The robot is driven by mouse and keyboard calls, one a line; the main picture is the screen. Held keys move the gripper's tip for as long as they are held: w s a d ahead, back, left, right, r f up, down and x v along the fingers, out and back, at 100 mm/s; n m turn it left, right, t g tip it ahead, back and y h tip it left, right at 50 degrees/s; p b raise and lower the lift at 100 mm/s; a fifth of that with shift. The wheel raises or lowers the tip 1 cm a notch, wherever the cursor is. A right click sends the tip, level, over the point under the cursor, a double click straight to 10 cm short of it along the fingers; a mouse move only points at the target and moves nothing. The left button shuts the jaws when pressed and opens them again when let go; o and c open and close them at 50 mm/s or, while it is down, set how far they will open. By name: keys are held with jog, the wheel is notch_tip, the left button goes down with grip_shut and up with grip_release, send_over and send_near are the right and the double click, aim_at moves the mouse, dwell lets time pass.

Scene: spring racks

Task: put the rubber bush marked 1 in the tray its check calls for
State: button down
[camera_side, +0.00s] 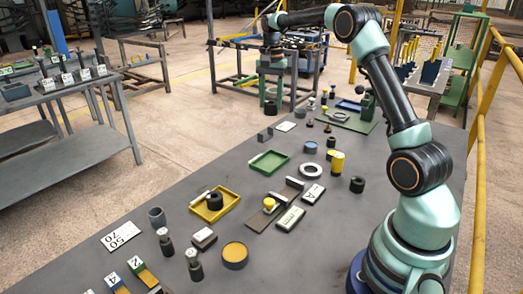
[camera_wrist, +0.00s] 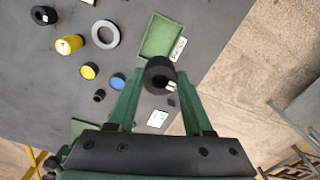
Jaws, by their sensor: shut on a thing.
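My gripper (camera_wrist: 160,90) is shut on a black rubber bush (camera_wrist: 159,74). The bush has a dark hole and a small white mark that I cannot read. A yellow tray (camera_side: 228,207) nearer the camera holds another black bush (camera_side: 214,201).
A grey ring (camera_wrist: 105,34), a yellow cylinder (camera_wrist: 68,44) and another black bush (camera_wrist: 43,14) stand beside the green tray. A white card marked 50 and 70 (camera_side: 121,236) lies near the front. Yellow railing (camera_side: 480,150) runs along the right.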

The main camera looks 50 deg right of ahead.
notch_tip(320, 180, down, 18)
jog(key=shift+f, duration=0.2)
dwell(0.4)
jog(key=shift+c, duration=1.5)
grip_release()
jog(key=shift+f, duration=0.15)
